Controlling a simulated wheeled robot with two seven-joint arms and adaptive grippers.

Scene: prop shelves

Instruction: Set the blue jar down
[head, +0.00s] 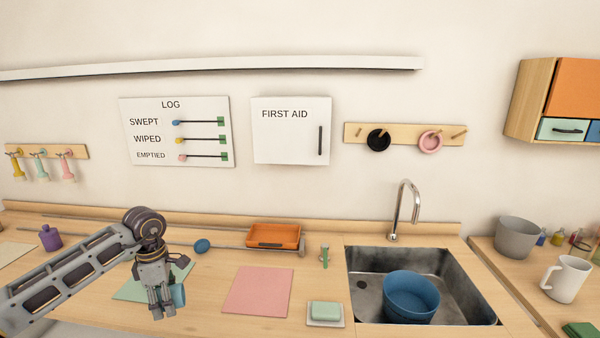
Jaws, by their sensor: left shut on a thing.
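The blue jar (179,294) shows only in part, as a light blue curved side at the right of my left gripper's fingers. My left gripper (162,313) points down and is shut on the jar, hiding most of it. The jar and gripper are at the front edge of a green mat (132,291) on the wooden counter. I cannot tell whether the jar's base touches the counter. My right gripper is not in view.
A pink mat (258,291) lies bare to the right. Beyond it are a soap dish (325,322), an orange tray (273,236) and a sink (365,306) holding a blue bowl (411,297). A purple bottle (50,238) stands behind my left arm.

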